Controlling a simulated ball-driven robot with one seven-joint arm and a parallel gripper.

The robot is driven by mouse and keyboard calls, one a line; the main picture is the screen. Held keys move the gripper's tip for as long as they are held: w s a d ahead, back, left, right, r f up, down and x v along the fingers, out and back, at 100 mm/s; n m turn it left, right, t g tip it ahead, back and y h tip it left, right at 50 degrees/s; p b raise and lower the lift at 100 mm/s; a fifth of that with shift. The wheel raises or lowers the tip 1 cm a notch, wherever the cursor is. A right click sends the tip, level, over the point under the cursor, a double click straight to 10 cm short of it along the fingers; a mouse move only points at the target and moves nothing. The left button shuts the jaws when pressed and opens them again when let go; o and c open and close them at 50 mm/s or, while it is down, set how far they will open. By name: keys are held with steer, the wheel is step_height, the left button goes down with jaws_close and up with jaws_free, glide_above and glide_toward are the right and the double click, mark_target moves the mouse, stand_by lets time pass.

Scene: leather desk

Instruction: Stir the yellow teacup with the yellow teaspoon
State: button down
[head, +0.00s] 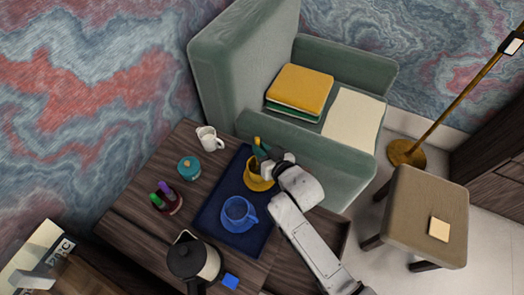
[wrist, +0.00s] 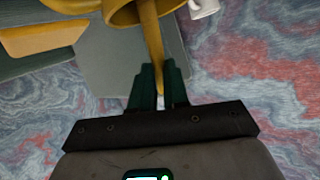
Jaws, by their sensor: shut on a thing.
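The yellow teacup (head: 254,184) stands on the dark blue tray (head: 212,211). In the wrist view, the cup (wrist: 118,14) shows at the top edge, partly cut off. The yellow teaspoon (head: 256,141) stands roughly upright over the cup; in the wrist view, the spoon (wrist: 150,32) runs from the cup to between my green fingers. My gripper (head: 262,153) is shut on the spoon above the cup; the fingers also show in the wrist view (wrist: 160,74). The spoon's bowl is hidden, and I cannot tell how deep it sits in the cup.
A blue cup (head: 239,214) stands on the tray close to the yellow one. A white jug (head: 209,139), teal pot (head: 188,168), pen holder (head: 167,200) and dark kettle (head: 195,260) stand left of it. A green armchair (head: 318,160) is behind; a stool (head: 428,210) is right.

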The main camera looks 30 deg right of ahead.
step_height(320, 180, up, 6)
steer(key=w+d+p, duration=0.1)
steer(key=w+p, duration=0.1)
steer(key=p, duration=0.2)
steer(key=shift+f, duration=0.2)
steer(key=shift+r, duration=0.1)
stand_by(0.8)
step_height(320, 180, up, 5)
steer(key=p, duration=0.4)
